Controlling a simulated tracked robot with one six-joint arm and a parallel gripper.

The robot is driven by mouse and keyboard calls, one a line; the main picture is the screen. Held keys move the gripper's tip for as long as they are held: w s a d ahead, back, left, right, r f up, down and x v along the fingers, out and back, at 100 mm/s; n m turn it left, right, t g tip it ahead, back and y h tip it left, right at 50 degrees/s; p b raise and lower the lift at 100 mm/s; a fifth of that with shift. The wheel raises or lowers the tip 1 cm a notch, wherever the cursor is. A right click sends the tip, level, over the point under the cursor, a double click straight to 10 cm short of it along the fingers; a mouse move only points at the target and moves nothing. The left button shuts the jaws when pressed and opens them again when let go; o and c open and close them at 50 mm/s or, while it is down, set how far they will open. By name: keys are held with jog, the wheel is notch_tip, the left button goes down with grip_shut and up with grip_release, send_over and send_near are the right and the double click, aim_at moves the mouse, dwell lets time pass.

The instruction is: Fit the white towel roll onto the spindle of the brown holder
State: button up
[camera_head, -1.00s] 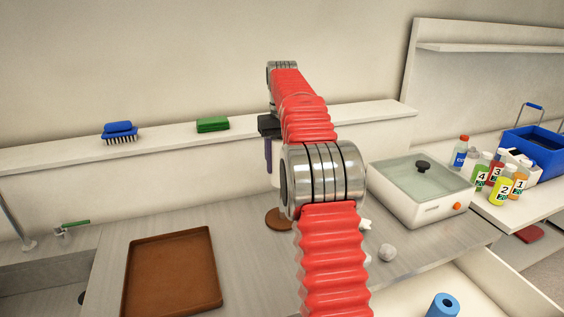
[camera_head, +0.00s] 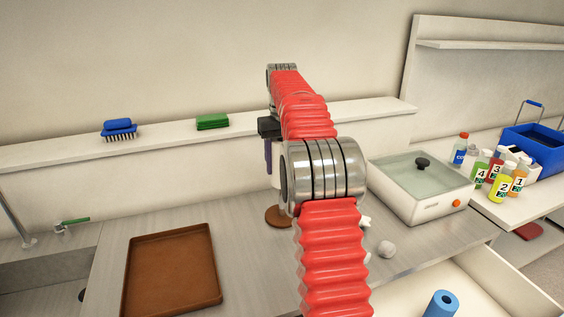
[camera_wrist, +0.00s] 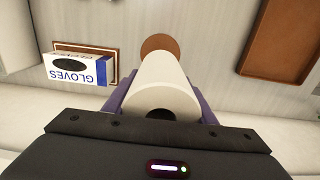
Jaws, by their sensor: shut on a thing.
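The white towel roll (camera_wrist: 165,82) is held upright between the purple fingers of my gripper (camera_wrist: 160,100); its dark core hole faces the wrist camera. The brown holder's round base (camera_wrist: 160,43) shows just past the far end of the roll. Its spindle is not visible, and I cannot tell whether the roll is around it or above it. In the head view, the base (camera_head: 278,216) lies on the counter below my gripper (camera_head: 268,155), mostly behind my arm. A sliver of the roll (camera_head: 275,181) shows there.
A brown tray (camera_head: 214,233) lies left on the counter. A gloves box (camera_wrist: 72,71) is near the roll in the wrist view. A white lidded appliance (camera_head: 420,200) and several bottles (camera_head: 500,188) stand right. A blue roll (camera_head: 441,304) sits in the open drawer.

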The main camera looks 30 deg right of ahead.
jog(key=shift+f, duration=5.65)
dwell(2.3)
